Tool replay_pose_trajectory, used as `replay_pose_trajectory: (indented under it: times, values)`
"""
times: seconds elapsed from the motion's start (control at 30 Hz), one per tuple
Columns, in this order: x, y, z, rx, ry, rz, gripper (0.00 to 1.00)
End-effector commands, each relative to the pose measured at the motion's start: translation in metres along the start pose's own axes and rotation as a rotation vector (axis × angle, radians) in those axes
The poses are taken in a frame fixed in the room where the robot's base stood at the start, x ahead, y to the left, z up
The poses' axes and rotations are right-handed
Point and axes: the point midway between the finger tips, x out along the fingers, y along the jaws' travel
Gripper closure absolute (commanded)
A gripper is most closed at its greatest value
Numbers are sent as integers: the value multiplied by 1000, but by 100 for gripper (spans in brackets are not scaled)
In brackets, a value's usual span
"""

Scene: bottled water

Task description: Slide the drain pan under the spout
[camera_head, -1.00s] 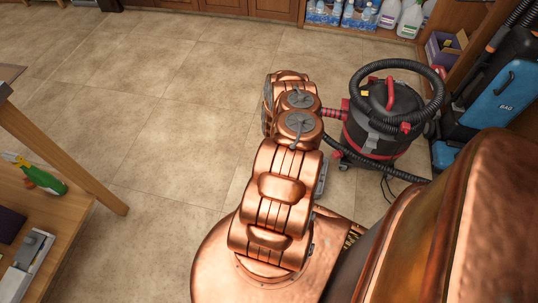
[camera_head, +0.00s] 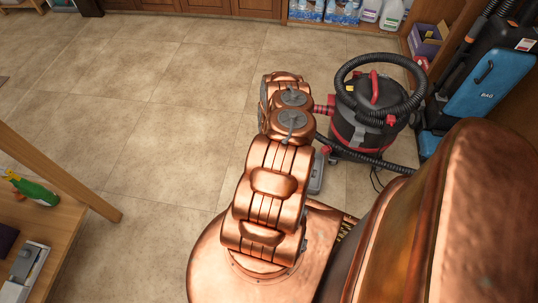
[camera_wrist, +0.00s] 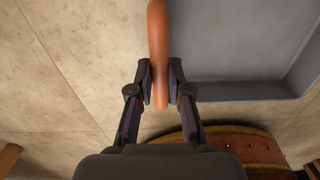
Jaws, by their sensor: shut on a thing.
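In the wrist view my gripper (camera_wrist: 161,85) is shut on an orange-brown rounded bar (camera_wrist: 158,35), like a handle, which runs up out of the picture between the fingers. A grey pan (camera_wrist: 245,92) with a raised rim and flat inside lies just right of the bar, cut off by the picture's edge. I cannot tell whether the bar is joined to it. In the head view a small grey piece (camera_head: 317,175), perhaps the pan's edge, shows beside my arm; the arm hides my gripper and the rest. I see no spout.
A black and red vacuum cleaner (camera_head: 358,130) with a hose stands close right of my arm. A blue machine (camera_head: 486,90) stands beyond it. A wooden table (camera_head: 75,180) with a green bottle (camera_head: 34,190) is at left. The tiled floor (camera_head: 165,105) between is clear.

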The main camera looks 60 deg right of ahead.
Motion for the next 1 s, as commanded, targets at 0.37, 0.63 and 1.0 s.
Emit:
replay_pose_trajectory:
  times: [0.37,0.63,1.0]
  values:
    - [0,0,0,0,-1,0,78]
    - [0,0,0,0,0,0,53]
    - [-3,0,0,1,0,1,53]
